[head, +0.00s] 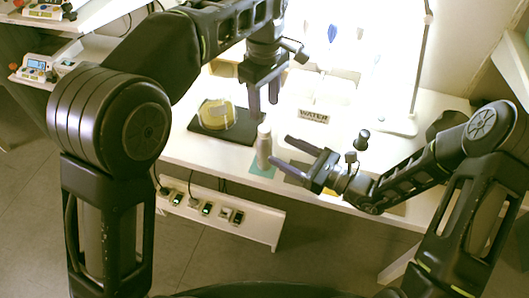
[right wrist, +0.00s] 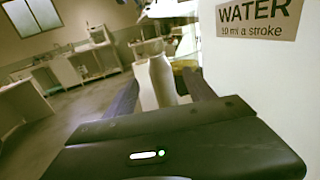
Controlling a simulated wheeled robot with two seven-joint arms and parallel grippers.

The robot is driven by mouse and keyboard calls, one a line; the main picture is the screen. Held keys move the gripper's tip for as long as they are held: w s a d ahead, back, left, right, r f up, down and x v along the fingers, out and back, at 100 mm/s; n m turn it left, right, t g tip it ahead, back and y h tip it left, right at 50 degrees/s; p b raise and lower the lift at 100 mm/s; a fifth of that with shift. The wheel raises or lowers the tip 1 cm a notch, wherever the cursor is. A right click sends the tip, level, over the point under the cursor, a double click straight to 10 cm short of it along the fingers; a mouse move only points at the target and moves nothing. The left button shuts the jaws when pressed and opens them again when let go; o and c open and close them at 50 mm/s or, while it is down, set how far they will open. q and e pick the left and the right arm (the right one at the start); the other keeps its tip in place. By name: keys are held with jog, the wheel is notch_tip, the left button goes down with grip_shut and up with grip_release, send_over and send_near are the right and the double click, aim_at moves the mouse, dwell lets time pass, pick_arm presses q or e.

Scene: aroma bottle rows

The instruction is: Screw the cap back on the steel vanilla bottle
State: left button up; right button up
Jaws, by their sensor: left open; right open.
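A slim pale grey bottle (head: 264,150), probably the steel vanilla bottle, stands upright on a teal mat (head: 262,171) near the table's front edge. It also shows in the right wrist view (right wrist: 161,82), where its narrower top looks blurred. I cannot tell whether a cap sits on it, and I make out no separate cap. My right gripper (head: 280,150) is open, its fingers pointing left at the bottle, with the tips at or just short of its sides. My left gripper (head: 264,106) is open, fingers pointing down, above and behind the bottle's top.
A round yellow item (head: 216,114) sits on a black pad (head: 229,141) left of the bottle. A white box labelled WATER (head: 313,116) stands behind my right gripper. A strip of sockets (head: 221,212) runs below the table's front edge.

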aim_at(271, 150)
jog(key=f, duration=0.2)
jog(key=shift+w+a+f, duration=0.15)
jog(key=shift+a+f, duration=0.2)
jog(key=shift+f, duration=0.05)
jog(key=x, duration=0.6)
jog(key=shift+w+a, duration=0.25)
jog(key=shift+w, duration=0.05)
jog(key=shift+c, duration=0.3)
grip_shut()
